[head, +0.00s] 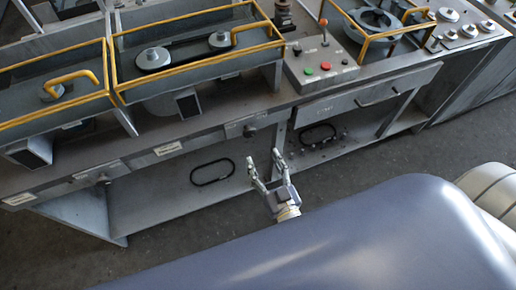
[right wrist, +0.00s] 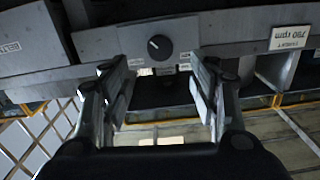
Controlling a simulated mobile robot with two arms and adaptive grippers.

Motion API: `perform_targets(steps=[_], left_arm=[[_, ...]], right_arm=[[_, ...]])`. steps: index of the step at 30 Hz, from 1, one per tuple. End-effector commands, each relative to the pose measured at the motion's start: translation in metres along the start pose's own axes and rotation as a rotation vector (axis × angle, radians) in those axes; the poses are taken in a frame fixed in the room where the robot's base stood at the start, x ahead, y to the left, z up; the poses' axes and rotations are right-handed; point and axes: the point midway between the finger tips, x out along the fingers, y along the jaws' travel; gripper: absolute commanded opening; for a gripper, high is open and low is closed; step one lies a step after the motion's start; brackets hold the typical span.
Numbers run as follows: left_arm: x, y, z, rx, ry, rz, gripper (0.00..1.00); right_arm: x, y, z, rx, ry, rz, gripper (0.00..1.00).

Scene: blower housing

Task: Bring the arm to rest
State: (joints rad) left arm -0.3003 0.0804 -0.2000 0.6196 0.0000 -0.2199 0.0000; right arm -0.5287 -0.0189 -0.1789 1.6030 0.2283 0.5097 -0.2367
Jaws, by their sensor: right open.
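My right gripper (head: 264,160) is in the lower middle of the head view, in front of the grey workbench (head: 190,133). Its two fingers are spread apart and nothing shows between them. In the right wrist view the open gripper (right wrist: 160,82) points toward a panel with a black rotary knob (right wrist: 159,48). The fingers appear apart from the knob. My left gripper is not in the head view.
Yellow-railed trays (head: 192,59) hold pulleys on the bench. A control box (head: 320,68) carries a red button, a green button and a lever. A drawer (head: 350,104) and a low shelf with black belts (head: 212,172) lie below. Dark floor shows in front.

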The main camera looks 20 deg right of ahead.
Motion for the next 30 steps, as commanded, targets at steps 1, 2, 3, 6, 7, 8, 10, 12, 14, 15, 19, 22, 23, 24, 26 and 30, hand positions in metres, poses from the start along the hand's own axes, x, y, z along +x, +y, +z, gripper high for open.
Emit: perform_targets(steps=[1,2,3,6,7,8,10,12,14,15,19,22,23,24,26,30], left_arm=[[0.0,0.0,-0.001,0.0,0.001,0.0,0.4],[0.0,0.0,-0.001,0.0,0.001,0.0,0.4],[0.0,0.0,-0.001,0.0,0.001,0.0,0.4],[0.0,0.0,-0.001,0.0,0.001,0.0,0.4],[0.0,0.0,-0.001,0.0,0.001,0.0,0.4],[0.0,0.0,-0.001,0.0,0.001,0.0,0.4],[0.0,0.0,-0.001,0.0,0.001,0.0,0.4],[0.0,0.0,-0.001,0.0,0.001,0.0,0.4],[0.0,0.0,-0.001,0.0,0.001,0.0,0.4],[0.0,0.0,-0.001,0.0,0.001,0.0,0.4],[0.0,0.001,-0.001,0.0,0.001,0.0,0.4],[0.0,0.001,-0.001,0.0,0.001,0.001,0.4],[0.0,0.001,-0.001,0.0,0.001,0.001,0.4],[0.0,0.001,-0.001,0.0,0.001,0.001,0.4],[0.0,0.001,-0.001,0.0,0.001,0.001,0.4],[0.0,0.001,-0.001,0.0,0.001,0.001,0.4]], right_arm=[[-0.007,0.0,0.001,-0.001,-0.002,0.0,0.55],[-0.01,0.0,0.001,-0.001,-0.002,0.0,0.55],[-0.013,0.0,0.0,-0.001,-0.001,-0.001,0.55],[-0.018,0.0,0.0,-0.001,0.0,0.0,0.55],[-0.019,0.0,0.0,-0.001,0.0,0.0,0.55],[-0.019,0.0,0.0,-0.001,0.001,0.0,0.55],[-0.02,0.0,0.0,-0.001,0.001,0.0,0.55],[-0.019,0.0,0.0,0.0,0.001,0.0,0.55],[-0.019,0.0,0.0,0.0,0.001,0.0,0.55],[-0.019,0.0,0.0,0.0,0.001,0.0,0.55],[-0.019,0.0,0.0,0.0,0.0,0.0,0.55],[-0.019,0.0,0.0,0.0,0.0,0.0,0.55],[-0.019,0.0,0.0,0.0,0.0,0.0,0.55],[-0.019,0.0,0.001,-0.001,-0.003,-0.001,0.55],[-0.02,-0.001,0.008,-0.003,-0.021,-0.006,0.55],[-0.028,-0.004,0.062,-0.017,-0.155,-0.04,0.55]])
